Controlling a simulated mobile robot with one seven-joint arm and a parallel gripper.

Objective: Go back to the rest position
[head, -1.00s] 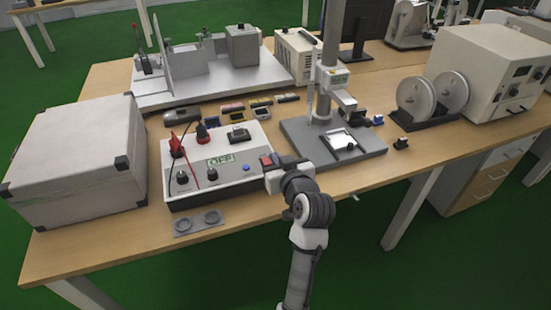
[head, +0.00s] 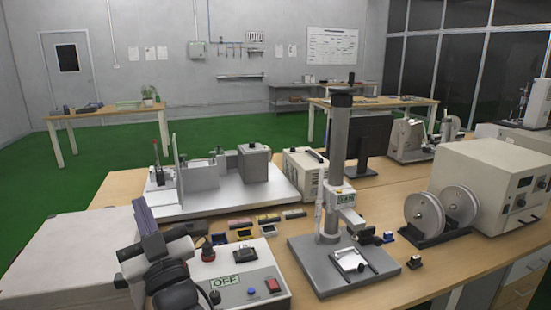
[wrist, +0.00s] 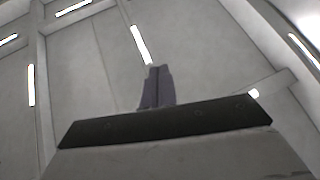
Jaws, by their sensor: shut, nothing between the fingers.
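My gripper (head: 143,214) stands raised at the lower left of the head view, above the white control box (head: 240,290). Its fingers point upward. In the wrist view the two purple-grey fingers (wrist: 157,87) are together with nothing between them, against the ceiling. My folded arm hides the left part of the control box, including some of its knobs. The box shows an OFF display, a red switch (head: 272,285) and a blue button.
A large pale case (head: 60,262) is close at the left. A test stand (head: 336,265) with a column is right of the control box. Spools (head: 424,214) and a beige machine (head: 490,185) stand further right.

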